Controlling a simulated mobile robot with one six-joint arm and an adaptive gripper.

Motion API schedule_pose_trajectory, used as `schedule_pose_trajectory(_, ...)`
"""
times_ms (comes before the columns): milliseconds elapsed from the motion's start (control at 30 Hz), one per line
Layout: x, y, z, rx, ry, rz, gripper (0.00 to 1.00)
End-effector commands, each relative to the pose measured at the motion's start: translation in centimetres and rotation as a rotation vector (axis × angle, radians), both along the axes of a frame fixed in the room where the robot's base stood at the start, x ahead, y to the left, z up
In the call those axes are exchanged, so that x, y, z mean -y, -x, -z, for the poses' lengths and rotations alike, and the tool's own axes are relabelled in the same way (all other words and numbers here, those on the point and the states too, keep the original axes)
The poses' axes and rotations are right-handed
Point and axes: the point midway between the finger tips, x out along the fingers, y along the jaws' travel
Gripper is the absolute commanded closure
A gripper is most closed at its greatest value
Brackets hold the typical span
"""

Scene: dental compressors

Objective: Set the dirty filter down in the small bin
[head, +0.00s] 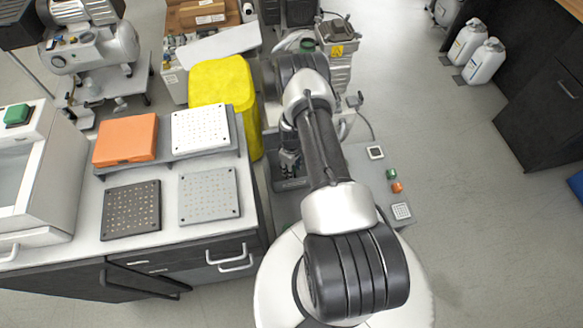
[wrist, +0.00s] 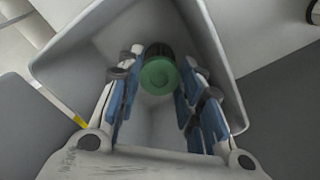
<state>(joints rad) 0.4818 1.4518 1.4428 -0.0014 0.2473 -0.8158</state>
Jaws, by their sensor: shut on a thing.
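The dirty filter (wrist: 158,74), a dark ribbed cylinder with a green round end, shows in the wrist view between the blue-padded fingers of my gripper (wrist: 158,72). The green end faces the camera. My gripper is shut on it. The small bin (wrist: 222,62), a grey open-topped box, surrounds the filter and fingers in the wrist view. The filter appears within the outline of its opening; its height above the bin floor is hard to tell.
In the head view a yellow bin (head: 222,82) stands left of my arm. A counter (head: 160,245) at left holds an orange panel (head: 125,138) and several perforated plates. White jugs (head: 485,62) stand at upper right. The floor (head: 470,210) at right is clear.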

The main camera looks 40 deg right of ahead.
Motion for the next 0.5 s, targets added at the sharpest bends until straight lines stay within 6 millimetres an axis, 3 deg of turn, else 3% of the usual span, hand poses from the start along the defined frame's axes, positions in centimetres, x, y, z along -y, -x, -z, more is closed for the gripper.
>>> schedule_pose_trajectory(367, 0.01, 0.00, -0.01, 0.000, 0.000, 0.000, 0.43)
schedule_pose_trajectory(500, 0.00, -0.01, 0.00, 0.000, 0.000, 0.000, 0.43)
